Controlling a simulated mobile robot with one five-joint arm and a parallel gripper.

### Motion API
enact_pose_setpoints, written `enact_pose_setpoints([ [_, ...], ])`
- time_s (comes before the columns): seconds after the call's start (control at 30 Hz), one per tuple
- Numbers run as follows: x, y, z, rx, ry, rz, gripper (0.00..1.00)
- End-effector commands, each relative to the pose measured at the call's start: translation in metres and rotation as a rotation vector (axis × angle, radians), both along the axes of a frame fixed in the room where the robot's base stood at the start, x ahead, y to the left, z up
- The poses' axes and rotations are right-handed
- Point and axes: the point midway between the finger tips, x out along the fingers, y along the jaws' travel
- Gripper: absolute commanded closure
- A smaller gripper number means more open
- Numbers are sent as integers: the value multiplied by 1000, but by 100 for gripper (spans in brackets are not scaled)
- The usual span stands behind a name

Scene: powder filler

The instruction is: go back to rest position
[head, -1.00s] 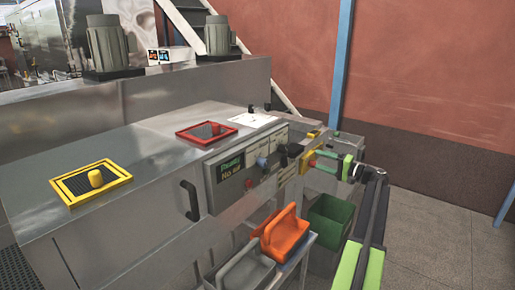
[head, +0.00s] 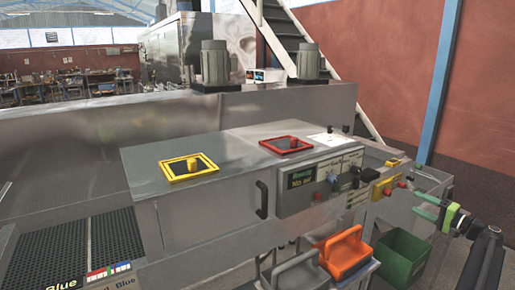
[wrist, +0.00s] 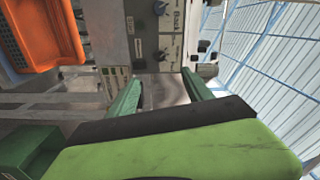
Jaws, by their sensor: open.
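My gripper (head: 428,206) is at the right of the head view, to the right of the machine's control panel (head: 312,182). Its green jaws are open, and I see nothing between them. In the wrist view the two green fingers (wrist: 160,92) stand apart, pointing towards the machine front, with the knobs of the panel (wrist: 155,30) beyond them. I cannot tell the exact distance from the fingertips to the machine.
A metal machine carries a yellow-framed hatch (head: 171,178) and a red-framed hatch (head: 272,151). Below the panel are an orange scoop bin (head: 345,258), a grey one (head: 298,277) and a green crate (head: 402,262). Dark grates (head: 50,250) lie at left. A staircase (head: 285,30) rises behind.

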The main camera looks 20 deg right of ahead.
Motion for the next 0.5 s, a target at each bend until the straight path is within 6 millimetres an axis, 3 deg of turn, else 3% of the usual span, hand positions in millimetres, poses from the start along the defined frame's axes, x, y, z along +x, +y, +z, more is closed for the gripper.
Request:
enact_pose_setpoints([
  [0.27, 21, 34, -15, -17, 60, 47, 41],
  [0.5, 54, 93, -38, -49, 152, 127, 41],
])
